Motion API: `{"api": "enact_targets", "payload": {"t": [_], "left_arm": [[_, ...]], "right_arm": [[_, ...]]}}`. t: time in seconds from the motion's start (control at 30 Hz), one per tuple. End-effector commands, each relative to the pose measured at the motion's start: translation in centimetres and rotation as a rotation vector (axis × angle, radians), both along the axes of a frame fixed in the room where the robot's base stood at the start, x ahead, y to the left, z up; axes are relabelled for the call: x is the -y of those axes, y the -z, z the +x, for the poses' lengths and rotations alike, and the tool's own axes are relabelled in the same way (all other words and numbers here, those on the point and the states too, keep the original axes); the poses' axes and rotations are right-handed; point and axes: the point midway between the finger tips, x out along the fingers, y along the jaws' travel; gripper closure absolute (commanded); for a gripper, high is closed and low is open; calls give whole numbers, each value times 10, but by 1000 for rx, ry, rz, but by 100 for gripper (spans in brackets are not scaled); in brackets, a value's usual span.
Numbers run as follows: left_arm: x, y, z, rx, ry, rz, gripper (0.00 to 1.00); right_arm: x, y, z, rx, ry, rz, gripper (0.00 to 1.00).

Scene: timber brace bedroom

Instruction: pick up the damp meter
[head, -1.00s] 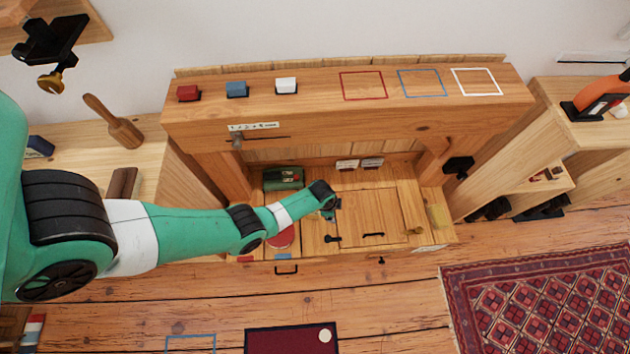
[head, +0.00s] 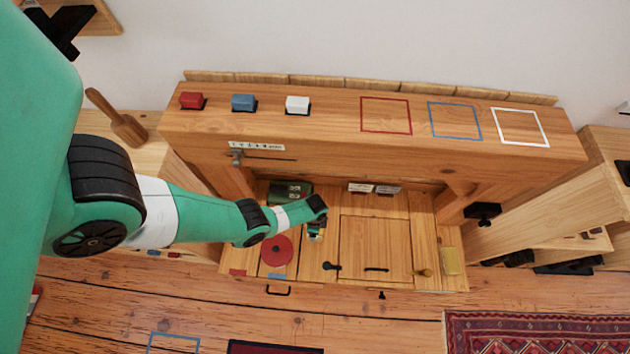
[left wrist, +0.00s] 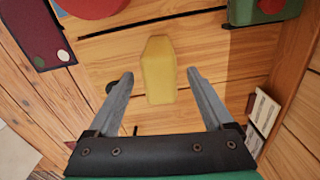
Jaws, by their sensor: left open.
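A yellow block with a tapered end, which appears to be the damp meter (left wrist: 158,70), lies on the wooden boards in the left wrist view. In the head view it is mostly hidden under my left gripper (head: 316,232). In the left wrist view my left gripper (left wrist: 160,76) is open and empty. Its two fingertips lie to either side of the yellow block in the picture, with gaps on both sides. I cannot tell how far above it they are. My right gripper is not in view.
A red disc (head: 277,250) and a green box (head: 296,188) are close by on the boards. White labelled pieces (head: 360,187) stand at the back. A black latch (head: 331,266) and handle (head: 376,269) are to the right. A thick beam (head: 330,135) overhangs behind.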

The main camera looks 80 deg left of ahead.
Motion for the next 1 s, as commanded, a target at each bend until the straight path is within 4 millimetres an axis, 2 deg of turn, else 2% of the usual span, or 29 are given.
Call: {"api": "enact_targets", "payload": {"t": [0.17,0.43,0.7,0.77,1.0], "left_arm": [[0,7,0,0,0,0,15],[1,51,0,1,0,1,15],[1,50,0,1,0,1,15],[1,50,0,1,0,1,24],[1,50,0,1,0,1,67]], "right_arm": [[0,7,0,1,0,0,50],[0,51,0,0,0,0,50],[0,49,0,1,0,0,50],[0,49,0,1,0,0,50],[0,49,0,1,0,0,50]]}}
